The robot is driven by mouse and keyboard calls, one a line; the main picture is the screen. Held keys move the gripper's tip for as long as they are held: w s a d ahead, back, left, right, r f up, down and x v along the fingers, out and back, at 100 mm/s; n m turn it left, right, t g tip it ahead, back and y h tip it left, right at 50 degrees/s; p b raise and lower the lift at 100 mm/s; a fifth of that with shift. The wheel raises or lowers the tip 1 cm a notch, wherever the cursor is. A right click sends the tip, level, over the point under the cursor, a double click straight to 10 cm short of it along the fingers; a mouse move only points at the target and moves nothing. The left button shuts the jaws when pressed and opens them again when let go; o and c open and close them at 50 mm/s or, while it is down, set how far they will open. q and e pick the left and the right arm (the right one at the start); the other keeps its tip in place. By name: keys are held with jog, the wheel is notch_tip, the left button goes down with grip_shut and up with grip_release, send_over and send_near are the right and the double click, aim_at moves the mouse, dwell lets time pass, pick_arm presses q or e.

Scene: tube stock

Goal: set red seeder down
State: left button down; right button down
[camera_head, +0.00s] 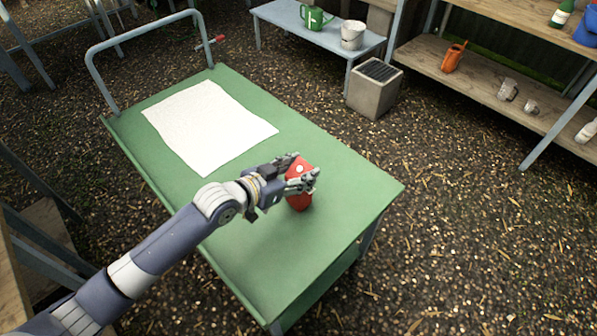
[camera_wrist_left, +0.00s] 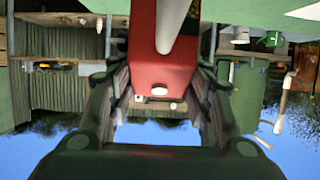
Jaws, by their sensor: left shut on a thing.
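The red seeder (camera_head: 299,199) is at the right part of the green cart top (camera_head: 265,262). My left gripper (camera_head: 300,178) is shut on it from the left side and covers its middle. The seeder looks upright and close to the cart top; I cannot tell whether its base touches. In the left wrist view the seeder's red body (camera_wrist_left: 152,75) with a white part stands between the two fingers of the left gripper (camera_wrist_left: 160,100). My right gripper is not in view.
A white sheet (camera_head: 207,124) lies on the cart's far left part. The cart's near right area is clear. A metal handle (camera_head: 150,32) rises at its far end. A grey box (camera_head: 375,90), a low bench (camera_head: 328,38) and wooden shelves (camera_head: 480,84) stand beyond.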

pick_arm(q)
jog(key=shift+f, duration=0.4)
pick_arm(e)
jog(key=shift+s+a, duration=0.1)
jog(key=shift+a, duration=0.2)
pick_arm(q)
jog(key=shift+f, duration=0.1)
jog(key=c, duration=0.8)
grip_release()
jog(key=shift+f, duration=0.1)
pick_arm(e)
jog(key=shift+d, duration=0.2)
pick_arm(q)
jog(key=shift+s+a+r, duration=0.1)
jog(key=shift+a+r, duration=0.05)
jog(key=shift+r, duration=0.05)
jog(key=v, duration=1)
jog(key=shift+a+f, duration=0.1)
jog(key=shift+v, duration=0.85)
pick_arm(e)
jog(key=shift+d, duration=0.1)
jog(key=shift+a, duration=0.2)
